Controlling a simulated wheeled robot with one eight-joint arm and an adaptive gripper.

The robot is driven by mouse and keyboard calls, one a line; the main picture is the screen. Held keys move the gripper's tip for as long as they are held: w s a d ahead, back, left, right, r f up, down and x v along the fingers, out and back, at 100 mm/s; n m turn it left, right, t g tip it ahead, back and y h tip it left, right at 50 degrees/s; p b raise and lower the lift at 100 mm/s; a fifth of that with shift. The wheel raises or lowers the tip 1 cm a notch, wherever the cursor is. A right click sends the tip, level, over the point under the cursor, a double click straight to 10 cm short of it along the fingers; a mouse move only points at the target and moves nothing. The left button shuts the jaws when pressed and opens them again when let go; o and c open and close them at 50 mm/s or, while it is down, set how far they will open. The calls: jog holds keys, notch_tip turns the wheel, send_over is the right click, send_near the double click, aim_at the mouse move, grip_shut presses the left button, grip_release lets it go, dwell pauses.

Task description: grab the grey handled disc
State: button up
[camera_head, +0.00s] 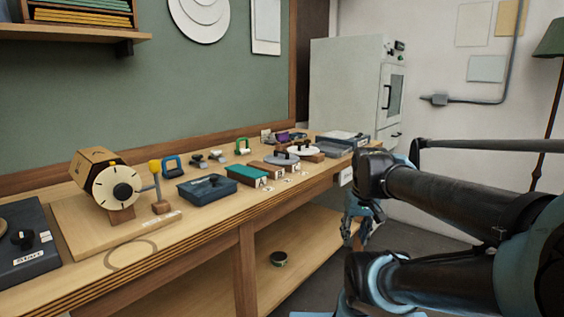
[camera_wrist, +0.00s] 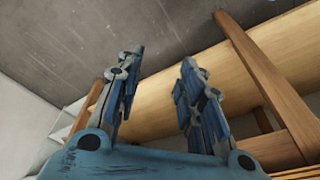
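The grey handled disc (camera_head: 281,159) lies flat on the workbench, toward its far right part, with a dark handle on top. A white disc (camera_head: 303,151) with a black handle lies just right of and behind it. My gripper (camera_head: 361,224) hangs beside the bench's right end, lower than the benchtop and apart from the disc. In the wrist view my gripper (camera_wrist: 158,65) is open, with nothing between its fingers. The disc is not in the wrist view.
The workbench (camera_head: 200,228) holds a wooden clock-like device (camera_head: 110,186), a blue tray (camera_head: 207,188), a green-topped box (camera_head: 235,176) and small handled pieces. A grey cabinet (camera_head: 345,90) stands behind the bench's far end.

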jog(key=w+a+r+n+y, duration=0.1)
jog(key=w+a+r+n, duration=0.15)
jog(key=w+r, duration=0.6)
jog(key=w+a+r+n+y, duration=0.15)
jog(key=w+a+r, duration=0.25)
jog(key=w+r, duration=0.4)
jog(key=n, duration=0.5)
send_near(282, 152)
jog(key=shift+y, duration=0.35)
jog(key=f, duration=0.1)
jog(key=w+f, duration=0.1)
jog(key=f, duration=0.1)
jog(key=shift+w+f, duration=0.35)
jog(key=shift+a+x, duration=0.2)
jog(key=shift+x, duration=1.1)
jog(key=shift+a+x, duration=0.15)
jog(key=shift+x, duration=1.15)
jog(key=shift+s+r, duration=0.1)
grip_shut()
